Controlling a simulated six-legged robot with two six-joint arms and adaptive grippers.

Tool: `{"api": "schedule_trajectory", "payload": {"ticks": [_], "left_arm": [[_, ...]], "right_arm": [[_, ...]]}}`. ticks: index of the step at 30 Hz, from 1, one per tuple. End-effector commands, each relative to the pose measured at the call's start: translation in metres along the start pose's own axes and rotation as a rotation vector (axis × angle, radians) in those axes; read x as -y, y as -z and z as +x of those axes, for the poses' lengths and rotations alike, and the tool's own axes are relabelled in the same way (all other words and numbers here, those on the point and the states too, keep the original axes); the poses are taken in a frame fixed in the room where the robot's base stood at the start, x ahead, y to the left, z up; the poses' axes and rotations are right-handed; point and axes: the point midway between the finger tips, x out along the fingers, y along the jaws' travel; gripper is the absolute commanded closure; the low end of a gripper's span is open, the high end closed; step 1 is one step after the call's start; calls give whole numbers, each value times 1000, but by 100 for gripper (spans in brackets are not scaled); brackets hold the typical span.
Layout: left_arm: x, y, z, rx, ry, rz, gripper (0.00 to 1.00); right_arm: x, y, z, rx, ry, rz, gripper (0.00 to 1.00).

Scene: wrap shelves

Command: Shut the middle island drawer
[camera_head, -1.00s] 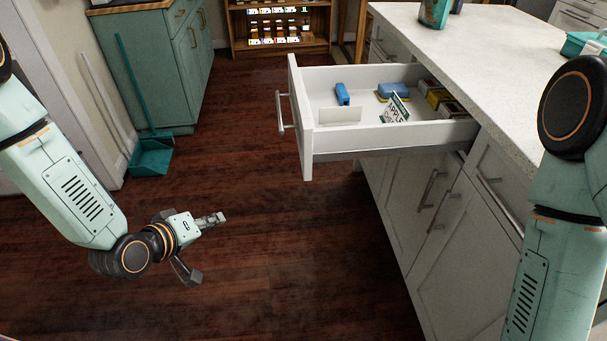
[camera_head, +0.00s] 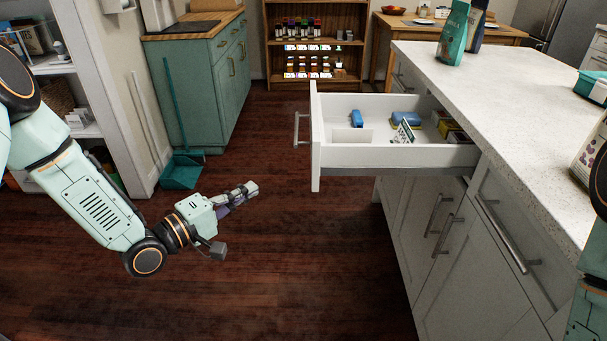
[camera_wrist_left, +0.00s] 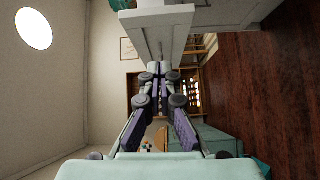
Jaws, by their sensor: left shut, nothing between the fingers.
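The white island drawer (camera_head: 400,156) stands pulled out from the island, its front panel (camera_head: 316,150) facing left with a bar handle (camera_head: 301,130). Blue items, small boxes and a printed card lie inside. My left gripper (camera_head: 250,189) is shut and empty, left of and below the drawer front, apart from it. In the left wrist view my closed fingers (camera_wrist_left: 161,76) point toward a white panel (camera_wrist_left: 160,30), which looks like the drawer front. My right gripper is out of view; only part of that arm shows at the right edge.
The pale island countertop (camera_head: 500,90) holds a teal bag (camera_head: 453,35) and other items. Cabinet doors with bar handles (camera_head: 438,215) are below. A green cabinet (camera_head: 205,70) and teal dustpan (camera_head: 182,170) stand at the back left. The wooden floor (camera_head: 300,270) in front is clear.

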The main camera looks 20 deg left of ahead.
Motion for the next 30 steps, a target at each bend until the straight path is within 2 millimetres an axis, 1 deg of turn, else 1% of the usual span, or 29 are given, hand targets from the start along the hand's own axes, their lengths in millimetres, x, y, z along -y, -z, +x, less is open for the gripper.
{"api": "schedule_trajectory", "payload": {"ticks": [5,8,11,17,26,27,30], "left_arm": [[-2,2,3,-1,-9,-57,100],[-1,2,10,1,-9,-60,100],[0,1,22,3,-9,-58,100],[0,-1,52,4,-9,-55,100],[0,-3,101,3,-8,-55,100],[-1,-6,107,4,-7,-56,100],[-1,-16,115,2,-6,-58,100]], "right_arm": [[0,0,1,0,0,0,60],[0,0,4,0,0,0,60],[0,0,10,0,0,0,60],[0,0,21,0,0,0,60],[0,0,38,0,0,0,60],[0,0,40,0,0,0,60],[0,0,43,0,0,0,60]]}}
